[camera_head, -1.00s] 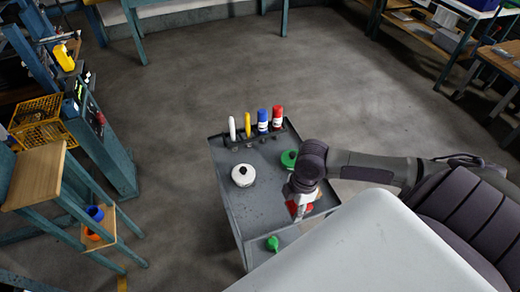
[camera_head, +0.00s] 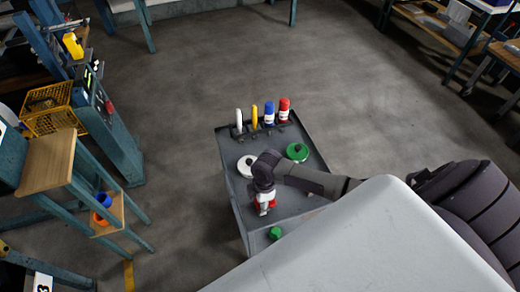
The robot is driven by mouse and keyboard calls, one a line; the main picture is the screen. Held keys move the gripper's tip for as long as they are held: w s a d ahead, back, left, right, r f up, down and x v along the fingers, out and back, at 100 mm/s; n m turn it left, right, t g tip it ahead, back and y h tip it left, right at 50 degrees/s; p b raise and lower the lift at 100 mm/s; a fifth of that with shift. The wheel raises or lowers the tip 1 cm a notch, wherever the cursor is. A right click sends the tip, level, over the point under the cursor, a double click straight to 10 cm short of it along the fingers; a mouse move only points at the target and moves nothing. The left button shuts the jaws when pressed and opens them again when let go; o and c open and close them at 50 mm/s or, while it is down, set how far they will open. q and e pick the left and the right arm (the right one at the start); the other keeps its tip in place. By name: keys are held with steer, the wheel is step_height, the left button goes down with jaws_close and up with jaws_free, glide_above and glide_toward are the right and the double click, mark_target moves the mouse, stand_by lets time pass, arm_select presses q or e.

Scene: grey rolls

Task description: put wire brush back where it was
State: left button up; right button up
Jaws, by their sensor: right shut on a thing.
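My right gripper (camera_head: 264,209) points down over the front left part of the grey cart top (camera_head: 296,199). It is shut on a red thing (camera_head: 271,203), which shows at its fingertips. The gripper hides much of this thing, so I cannot tell its full shape, whether it is the wire brush, or whether it touches the cart top. No other thing in view is clearly a wire brush. My left gripper is not in view.
A white round thing (camera_head: 244,168) and a green round thing (camera_head: 297,152) lie on the cart. White, yellow, blue and red (camera_head: 284,109) upright things stand along its far edge. A green thing (camera_head: 275,233) is lower at the front. A wooden-topped stand (camera_head: 47,161) is left.

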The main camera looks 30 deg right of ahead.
steer(key=shift+f, duration=0.15)
steer(key=o, duration=1.3)
steer(key=r, duration=0.4)
steer(key=d+r, duration=0.1)
steer(key=r, duration=0.7)
steer(key=shift+s+d+b, duration=0.1)
steer(key=shift+d+b, duration=0.1)
steer(key=shift+b, duration=0.15)
steer(key=shift+a, duration=0.1)
